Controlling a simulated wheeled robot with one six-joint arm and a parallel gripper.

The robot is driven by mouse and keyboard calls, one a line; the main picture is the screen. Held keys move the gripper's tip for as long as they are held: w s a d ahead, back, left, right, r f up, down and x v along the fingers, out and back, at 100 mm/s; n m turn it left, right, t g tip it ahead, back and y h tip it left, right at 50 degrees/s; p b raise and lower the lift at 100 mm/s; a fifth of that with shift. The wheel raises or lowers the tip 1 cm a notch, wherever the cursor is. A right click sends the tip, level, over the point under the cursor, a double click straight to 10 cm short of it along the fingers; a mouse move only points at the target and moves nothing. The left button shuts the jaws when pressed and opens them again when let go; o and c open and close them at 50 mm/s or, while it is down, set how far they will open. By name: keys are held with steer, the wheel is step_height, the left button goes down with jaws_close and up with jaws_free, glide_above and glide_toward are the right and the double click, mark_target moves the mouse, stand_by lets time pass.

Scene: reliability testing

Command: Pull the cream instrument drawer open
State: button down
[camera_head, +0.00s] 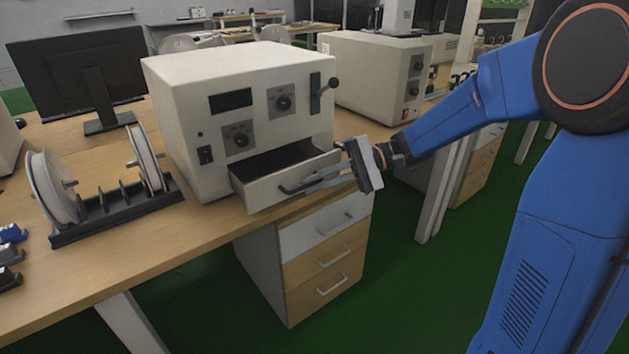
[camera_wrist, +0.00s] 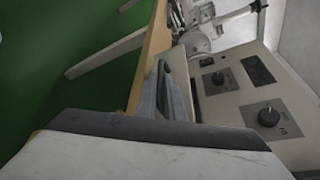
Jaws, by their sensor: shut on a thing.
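The cream instrument (camera_head: 240,110) stands on the wooden bench, with dials, a small dark display and a lever on its front. Its drawer (camera_head: 268,191) is at the bottom of the front and is pulled partly out, with its dark inside showing. My gripper (camera_head: 300,184) reaches in from the right and is shut on the drawer's handle. The grip itself is partly hidden by the fingers. In the wrist view the fingers (camera_wrist: 170,95) lie close to the drawer front, and the instrument's face (camera_wrist: 250,95) shows turned sideways.
A spool rack (camera_head: 115,208) with white reels stands left of the instrument. A monitor (camera_head: 85,75) is behind it. Another cream instrument (camera_head: 365,75) stands to the right. A drawer cabinet (camera_head: 310,260) sits under the bench edge. The green floor in front is open.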

steer(key=s+d, duration=0.1)
steer(key=s, duration=0.1)
steer(key=s+d, duration=0.1)
steer(key=shift+s+d, duration=0.3)
steer(key=shift+s, duration=0.1)
steer(key=c, duration=1.9)
jaws_free()
steer(key=shift+o, duration=0.2)
steer(key=shift+d, duration=0.1)
steer(key=v, duration=1.7)
steer(key=shift+d, duration=0.1)
